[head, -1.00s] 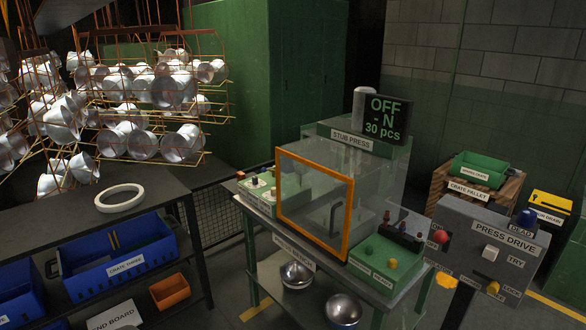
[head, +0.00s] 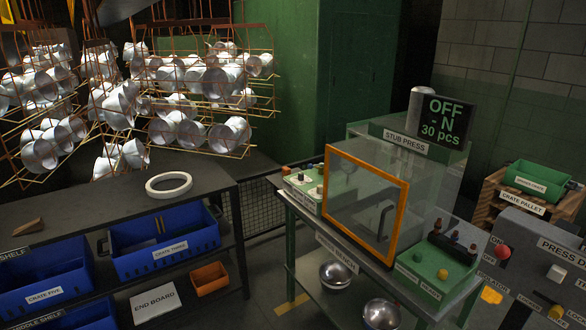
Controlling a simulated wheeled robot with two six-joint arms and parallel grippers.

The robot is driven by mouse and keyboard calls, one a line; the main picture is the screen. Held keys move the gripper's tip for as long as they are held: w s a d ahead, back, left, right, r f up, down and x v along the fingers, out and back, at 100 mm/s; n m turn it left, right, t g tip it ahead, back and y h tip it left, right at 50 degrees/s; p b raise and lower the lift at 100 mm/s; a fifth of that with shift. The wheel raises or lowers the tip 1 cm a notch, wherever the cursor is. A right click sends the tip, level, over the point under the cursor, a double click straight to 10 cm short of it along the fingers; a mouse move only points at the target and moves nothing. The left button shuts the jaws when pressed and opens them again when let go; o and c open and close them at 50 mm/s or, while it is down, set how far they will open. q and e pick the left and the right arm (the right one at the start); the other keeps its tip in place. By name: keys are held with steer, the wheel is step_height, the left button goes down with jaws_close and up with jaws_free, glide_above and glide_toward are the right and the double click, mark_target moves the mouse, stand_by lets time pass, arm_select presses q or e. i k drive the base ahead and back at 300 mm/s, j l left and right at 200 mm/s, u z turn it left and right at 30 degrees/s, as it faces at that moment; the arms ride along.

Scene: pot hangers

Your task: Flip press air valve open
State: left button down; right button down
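The stub press (head: 400,142) stands right of centre in the head view, with a clear housing and an orange-framed front guard (head: 365,203). Its display (head: 444,115) reads OFF, - N and 30 pcs. A green control box (head: 303,188) with small knobs sits at its left. Neither of my grippers shows.
The grey press drive panel (head: 525,235) stands at the right edge. A dark table (head: 100,210) with a white ring (head: 169,185) is at the left, blue crates (head: 165,252) below it. Pots hang on wire racks behind.

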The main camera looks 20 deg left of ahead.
mark_target(310, 166)
steer(key=u, duration=0.4)
steer(key=i+j+u, duration=0.25)
steer(key=i, duration=1)
steer(key=i+j+u, duration=0.25)
steer(key=i, duration=1)
steer(key=l, duration=0.1)
